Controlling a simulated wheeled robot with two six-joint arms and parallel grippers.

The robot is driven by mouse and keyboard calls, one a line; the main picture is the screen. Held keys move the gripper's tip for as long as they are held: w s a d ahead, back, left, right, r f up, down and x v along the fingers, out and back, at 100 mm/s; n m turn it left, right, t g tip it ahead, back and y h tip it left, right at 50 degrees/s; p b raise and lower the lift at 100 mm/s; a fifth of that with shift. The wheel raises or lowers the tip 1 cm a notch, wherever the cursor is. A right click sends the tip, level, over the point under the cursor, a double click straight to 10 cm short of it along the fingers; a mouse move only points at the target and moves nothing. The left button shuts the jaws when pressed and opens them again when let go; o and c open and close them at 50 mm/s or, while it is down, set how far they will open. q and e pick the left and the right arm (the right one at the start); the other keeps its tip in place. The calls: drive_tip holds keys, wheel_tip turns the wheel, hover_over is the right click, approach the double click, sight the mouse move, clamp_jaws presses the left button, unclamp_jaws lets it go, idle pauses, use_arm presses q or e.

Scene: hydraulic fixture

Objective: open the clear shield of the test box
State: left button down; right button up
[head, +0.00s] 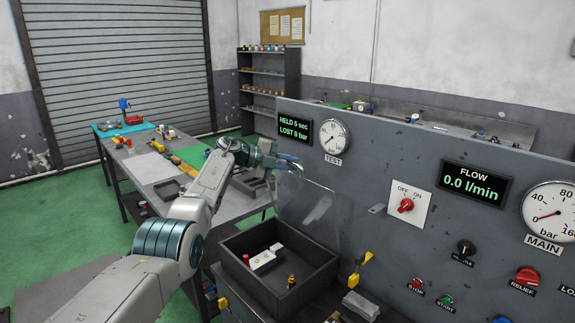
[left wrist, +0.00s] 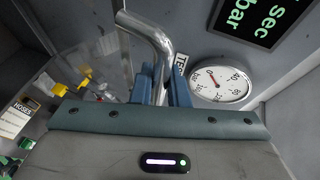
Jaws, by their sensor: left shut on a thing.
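The test box (head: 232,268) is a dark open-topped box at the foot of the grey panel. Its clear shield (head: 318,207) stands raised at the back of the box, near the panel, so the inside is uncovered. My left gripper (head: 292,163) is at the top edge of the shield, below the TEST gauge. In the left wrist view its two blue fingers (left wrist: 160,86) are shut on a bent metal handle (left wrist: 150,35). The shield is hard to make out there. My right gripper is in neither view.
Inside the box are a white block (head: 263,260) and small brass and red fittings. The panel carries the TEST gauge (head: 334,137), a green display (head: 294,127), an OFF/ON switch (head: 405,205) and other knobs. A grey workbench (head: 150,168) with parts stands behind my left arm.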

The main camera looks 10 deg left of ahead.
use_arm(q)
drive_tip(key=shift+f, duration=0.2)
drive_tip(key=c, duration=1.4)
unclamp_jaws()
drive_tip(key=shift+w+d, duration=0.1)
drive_tip(key=shift+d, duration=0.05)
drive_tip(key=b+v, duration=0.4)
drive_tip(key=v, duration=0.7)
drive_tip(key=shift+d, duration=0.15)
